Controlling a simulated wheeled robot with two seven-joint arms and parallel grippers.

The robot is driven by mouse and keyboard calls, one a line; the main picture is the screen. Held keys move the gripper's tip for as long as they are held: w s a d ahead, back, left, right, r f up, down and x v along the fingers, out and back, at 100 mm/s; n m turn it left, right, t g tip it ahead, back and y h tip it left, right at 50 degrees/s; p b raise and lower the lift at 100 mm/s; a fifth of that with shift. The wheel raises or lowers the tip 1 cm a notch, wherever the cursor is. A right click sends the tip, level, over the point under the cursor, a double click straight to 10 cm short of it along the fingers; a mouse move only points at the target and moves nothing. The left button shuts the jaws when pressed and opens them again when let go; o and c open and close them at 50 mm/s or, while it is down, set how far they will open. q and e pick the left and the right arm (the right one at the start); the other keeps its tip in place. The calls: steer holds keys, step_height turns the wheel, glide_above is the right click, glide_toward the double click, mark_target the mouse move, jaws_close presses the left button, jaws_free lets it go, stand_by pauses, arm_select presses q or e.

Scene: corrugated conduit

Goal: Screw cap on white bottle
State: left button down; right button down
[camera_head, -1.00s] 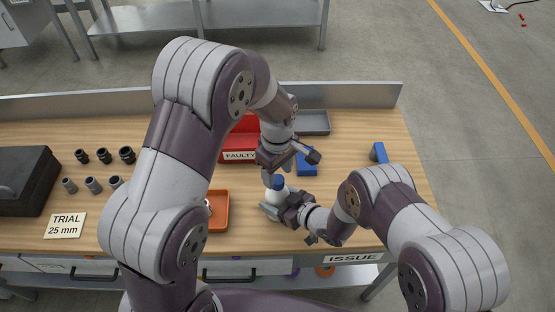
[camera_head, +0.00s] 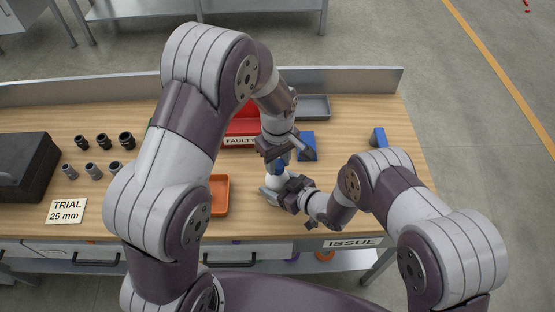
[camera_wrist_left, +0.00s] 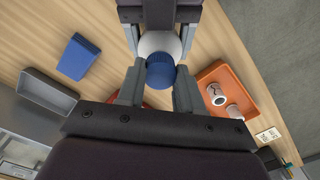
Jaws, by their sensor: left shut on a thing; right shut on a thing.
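The white bottle (camera_head: 276,177) stands upright on the wooden bench, partly hidden by my grippers. In the left wrist view it shows as a white round shape (camera_wrist_left: 157,43) under the blue cap (camera_wrist_left: 160,71). The cap is at the bottle's mouth; I cannot tell how tightly it is seated. My left gripper (camera_wrist_left: 157,88) is above the bottle, pointing down, with its fingers shut on the cap. My right gripper (camera_head: 273,190) reaches in from the right, low at the bench, with its fingers shut around the bottle.
An orange tray (camera_wrist_left: 228,72) with white cylindrical parts is close beside the bottle. A blue block (camera_head: 307,146), a red bin (camera_head: 241,127) labelled FAULTY and a grey tray (camera_head: 314,107) are behind. Black and grey fittings (camera_head: 104,141) and a black case (camera_head: 22,172) are at left.

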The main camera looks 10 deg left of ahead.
arm_select(q)
steer(key=m, duration=1.1)
steer(key=shift+m, duration=0.4)
steer(key=m, duration=0.3)
steer(key=shift+m, duration=0.4)
steer(key=m, duration=0.3)
steer(key=shift+m, duration=0.4)
steer(key=m, duration=0.7)
steer(key=shift+m, duration=0.3)
steer(key=m, duration=0.5)
steer(key=shift+f, duration=0.1)
steer(key=c, duration=0.7)
jaws_free()
steer(key=shift+c, duration=0.2)
